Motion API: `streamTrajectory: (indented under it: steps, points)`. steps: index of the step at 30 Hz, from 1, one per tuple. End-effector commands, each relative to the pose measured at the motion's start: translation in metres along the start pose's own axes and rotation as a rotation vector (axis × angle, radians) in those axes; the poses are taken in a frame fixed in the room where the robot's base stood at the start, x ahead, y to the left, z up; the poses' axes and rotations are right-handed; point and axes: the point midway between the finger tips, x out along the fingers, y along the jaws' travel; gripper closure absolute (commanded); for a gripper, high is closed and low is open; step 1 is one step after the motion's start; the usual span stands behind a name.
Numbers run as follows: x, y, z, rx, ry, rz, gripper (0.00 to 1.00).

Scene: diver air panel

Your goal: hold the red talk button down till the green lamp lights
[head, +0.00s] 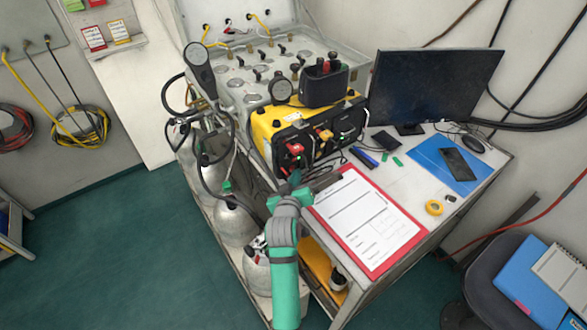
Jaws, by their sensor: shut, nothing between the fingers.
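The yellow air-panel communication box (262,126) with a black front stands on the bench at the centre of the head view. A red button (295,149) shows on the left part of its front, with a yellow control to its right. Small green spots show low on the front; I cannot tell which is the lamp or whether it is lit. My gripper (294,177) is shut and empty, just below and in front of the red button. I see a small gap between them, but contact is hard to judge at this size.
A red clipboard (408,248) lies right of my arm on the bench. A monitor (432,88), a blue folder (428,155) and a yellow tape roll (434,207) are further right. Grey gas cylinders (233,222) stand left of my arm. A gauge panel is behind the box.

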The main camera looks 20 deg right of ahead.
Motion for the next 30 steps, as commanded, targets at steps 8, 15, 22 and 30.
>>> streamTrajectory:
  steps: [8,15,22,30]
  points:
    - [-0.006,0.004,0.004,0.001,0.000,0.001,1.00]
    - [-0.006,0.008,0.006,0.002,-0.002,0.005,1.00]
    - [-0.018,0.018,0.015,0.002,-0.003,0.007,1.00]
    - [-0.034,0.028,0.027,0.001,-0.003,0.005,1.00]
